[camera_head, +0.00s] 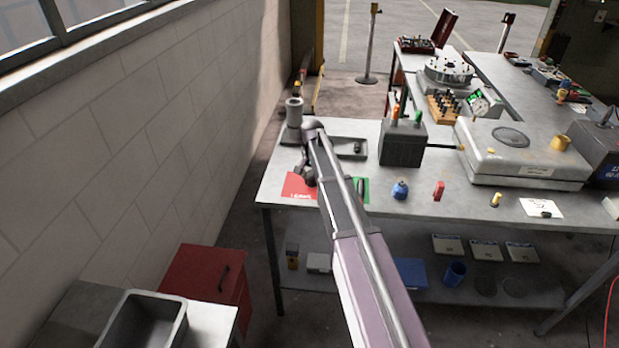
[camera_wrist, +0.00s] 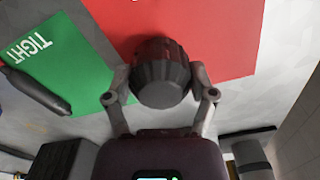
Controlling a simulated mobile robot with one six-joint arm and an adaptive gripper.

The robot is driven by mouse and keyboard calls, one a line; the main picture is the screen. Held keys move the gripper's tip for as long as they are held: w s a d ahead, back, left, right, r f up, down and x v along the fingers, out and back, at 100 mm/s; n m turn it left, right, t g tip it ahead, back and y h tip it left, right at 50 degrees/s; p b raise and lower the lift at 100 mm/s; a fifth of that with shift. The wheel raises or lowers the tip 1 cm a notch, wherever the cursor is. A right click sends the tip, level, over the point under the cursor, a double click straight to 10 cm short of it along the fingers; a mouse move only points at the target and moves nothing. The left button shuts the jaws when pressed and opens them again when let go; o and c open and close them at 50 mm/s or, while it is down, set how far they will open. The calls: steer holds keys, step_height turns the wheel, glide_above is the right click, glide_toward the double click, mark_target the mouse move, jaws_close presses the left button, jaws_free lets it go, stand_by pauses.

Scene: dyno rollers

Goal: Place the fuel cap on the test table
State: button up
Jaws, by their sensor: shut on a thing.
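The fuel cap (camera_wrist: 160,70) is a black, ridged round cap between my fingertips in the wrist view. My gripper (camera_wrist: 160,95) is shut on it. In the head view my gripper (camera_head: 307,178) is over the left end of the test table (camera_head: 430,208), by the red sheet (camera_head: 298,188). The cap cannot be made out clearly there. In the wrist view the cap overlaps the edge of the red sheet (camera_wrist: 225,40) and grey tabletop. I cannot tell whether it touches the surface.
A green sheet (camera_wrist: 50,60) marked TIGHT lies beside the red one. A shallow grey tray (camera_head: 350,148) and a dark grey box (camera_head: 402,150) stand behind. A blue item (camera_head: 400,190) and a red item (camera_head: 438,190) stand to the right. A brick wall (camera_head: 170,110) bounds the left.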

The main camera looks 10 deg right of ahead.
steer(key=o, duration=1.2)
steer(key=shift+r, duration=0.15)
step_height(320, 180, up, 12)
steer(key=p, duration=1.2)
steer(key=s+n, duration=0.7)
steer(key=s, duration=2.2)
steer(key=shift+s+a, duration=0.2)
steer(key=shift+a, duration=0.2)
